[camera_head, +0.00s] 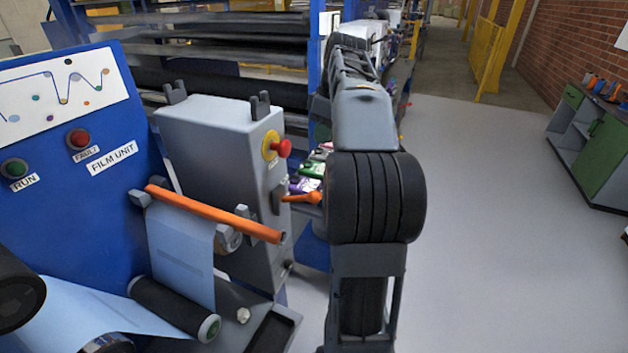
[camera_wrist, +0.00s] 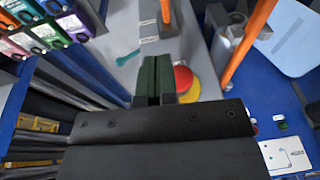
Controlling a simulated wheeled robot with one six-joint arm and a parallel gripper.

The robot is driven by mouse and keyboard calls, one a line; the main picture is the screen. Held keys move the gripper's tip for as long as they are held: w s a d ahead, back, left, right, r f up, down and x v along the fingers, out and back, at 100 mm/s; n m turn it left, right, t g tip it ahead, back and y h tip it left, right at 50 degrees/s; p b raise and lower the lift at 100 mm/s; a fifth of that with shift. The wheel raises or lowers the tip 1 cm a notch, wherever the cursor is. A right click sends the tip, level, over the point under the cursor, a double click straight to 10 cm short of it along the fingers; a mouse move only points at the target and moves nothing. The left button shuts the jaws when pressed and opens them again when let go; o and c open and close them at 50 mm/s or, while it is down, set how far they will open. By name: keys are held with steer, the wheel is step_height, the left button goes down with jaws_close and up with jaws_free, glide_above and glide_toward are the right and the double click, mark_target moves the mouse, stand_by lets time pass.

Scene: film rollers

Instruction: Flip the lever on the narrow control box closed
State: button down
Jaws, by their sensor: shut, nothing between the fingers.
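The narrow control box (camera_head: 215,140) is a grey upright cabinet beside the blue film unit. Its right-hand face carries a red button (camera_head: 284,148) on a yellow disc and an orange lever (camera_head: 303,198) on a dark mount. The lever sticks out from the face, roughly level. In the wrist view the orange lever (camera_wrist: 166,12) shows at the top edge, near small white labels too blurred to read. My gripper (camera_wrist: 155,65) is shut and empty, over the box face beside the red button (camera_wrist: 183,78), apart from the lever. In the head view my arm hides the fingers.
The film unit (camera_head: 100,130) has an orange roller bar (camera_head: 212,213) projecting near the box. Several coloured packs (camera_wrist: 45,30) lie at upper left in the wrist view. A green workbench (camera_head: 600,145) stands far right. The grey floor (camera_head: 500,230) between is clear.

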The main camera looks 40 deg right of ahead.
glide_above(302, 198)
steer(key=s+d, duration=0.2)
steer(key=d, duration=0.1)
steer(key=x, duration=0.4)
steer(key=s+d+x, duration=0.1)
steer(key=x, duration=0.3)
steer(key=d+x, duration=0.1)
steer(key=x, duration=0.3)
steer(key=shift+s+a+f, duration=0.1)
steer(key=shift+s+f, duration=0.2)
steer(key=shift+f, duration=0.1)
steer(key=shift+s+f, duration=0.1)
steer(key=shift+f, duration=0.45)
